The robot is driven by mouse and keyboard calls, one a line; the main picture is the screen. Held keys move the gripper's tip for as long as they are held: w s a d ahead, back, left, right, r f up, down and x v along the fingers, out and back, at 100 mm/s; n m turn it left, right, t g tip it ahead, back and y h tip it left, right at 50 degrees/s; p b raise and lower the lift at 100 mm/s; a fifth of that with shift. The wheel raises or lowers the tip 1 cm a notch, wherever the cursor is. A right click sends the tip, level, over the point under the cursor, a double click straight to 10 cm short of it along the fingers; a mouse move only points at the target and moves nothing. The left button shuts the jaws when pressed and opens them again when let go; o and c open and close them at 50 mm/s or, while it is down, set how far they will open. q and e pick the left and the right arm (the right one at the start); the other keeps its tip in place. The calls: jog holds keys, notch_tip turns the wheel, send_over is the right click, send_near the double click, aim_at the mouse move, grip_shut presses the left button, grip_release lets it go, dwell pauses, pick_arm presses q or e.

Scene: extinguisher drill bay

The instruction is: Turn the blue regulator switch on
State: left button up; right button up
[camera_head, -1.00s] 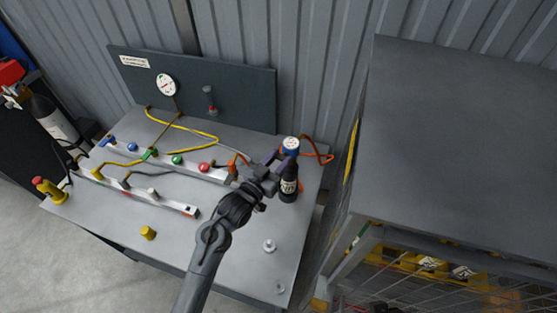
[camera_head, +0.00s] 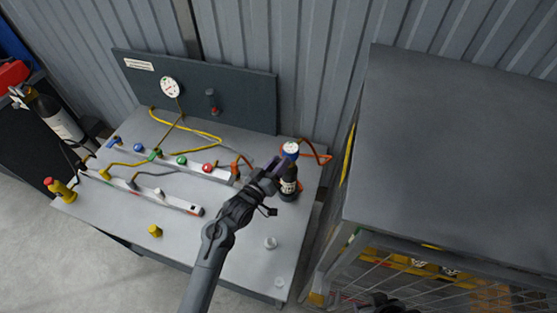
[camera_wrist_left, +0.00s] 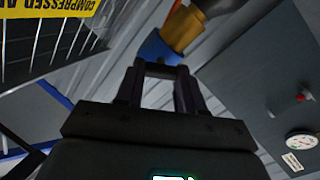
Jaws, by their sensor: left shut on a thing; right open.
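The fingers partly hide the blue part. My right gripper (camera_head: 384,304) shows only as a dark shape at the bottom edge, apart from the table.
The grey table (camera_head: 235,245) carries a manifold with blue, green and red knobs (camera_head: 181,160), a second bar (camera_head: 158,194), yellow and orange hoses, and a yellow cap (camera_head: 155,231). A gauge panel (camera_head: 240,98) stands behind. A large grey-topped cage (camera_head: 460,150) stands at right.

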pick_arm(q)
jog(key=shift+f+n, duration=0.1)
jog(key=shift+n, duration=0.4)
jog(key=o, duration=1.1)
jog(key=shift+c, duration=0.2)
jog(key=shift+s+a, duration=0.1)
jog(key=v, duration=1)
jog(key=shift+s+a, duration=0.2)
jog(key=shift+c, duration=0.2)
